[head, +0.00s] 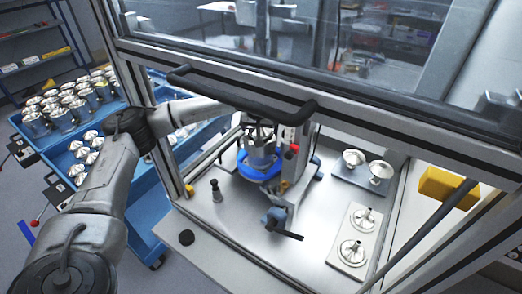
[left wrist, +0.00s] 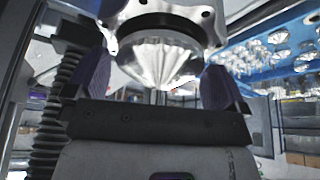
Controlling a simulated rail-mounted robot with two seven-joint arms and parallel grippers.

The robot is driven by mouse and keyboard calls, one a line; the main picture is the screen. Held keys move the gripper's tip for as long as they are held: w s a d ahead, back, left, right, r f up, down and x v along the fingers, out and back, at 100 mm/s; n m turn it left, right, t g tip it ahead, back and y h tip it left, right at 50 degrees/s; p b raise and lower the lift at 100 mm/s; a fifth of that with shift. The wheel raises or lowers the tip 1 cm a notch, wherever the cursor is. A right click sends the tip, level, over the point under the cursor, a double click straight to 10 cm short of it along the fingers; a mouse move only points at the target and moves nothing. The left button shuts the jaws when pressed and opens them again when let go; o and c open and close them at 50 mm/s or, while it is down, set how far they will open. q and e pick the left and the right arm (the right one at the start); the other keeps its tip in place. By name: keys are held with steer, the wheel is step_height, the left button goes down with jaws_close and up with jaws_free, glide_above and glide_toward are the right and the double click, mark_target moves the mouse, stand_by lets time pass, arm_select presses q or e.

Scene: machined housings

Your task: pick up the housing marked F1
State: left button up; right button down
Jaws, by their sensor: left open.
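My left arm reaches from the left into the framed enclosure. Its gripper (head: 261,133) is at the bench-top press, above the blue ring (head: 259,170). A silver metal part (head: 262,157), apparently a housing, sits at the ring beneath the gripper. In the left wrist view my left gripper (left wrist: 157,82) is open, its purple-grey pads on either side of a shiny round metal part (left wrist: 160,58). I cannot tell whether the pads touch it. No F1 mark is readable on any part. My right gripper is not in view.
A blue cart (head: 160,240) at left carries several silver housings (head: 62,118) and cone-topped parts (head: 85,150). Inside the enclosure, metal parts stand on a grey plate (head: 350,179) and a white plate (head: 340,238). A black handle bar (head: 240,95) crosses above the press.

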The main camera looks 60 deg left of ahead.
arm_select(q)
steer(key=shift+c, duration=0.5)
steer(key=c, duration=1.5)
steer(key=shift+r, duration=0.15)
jaws_close()
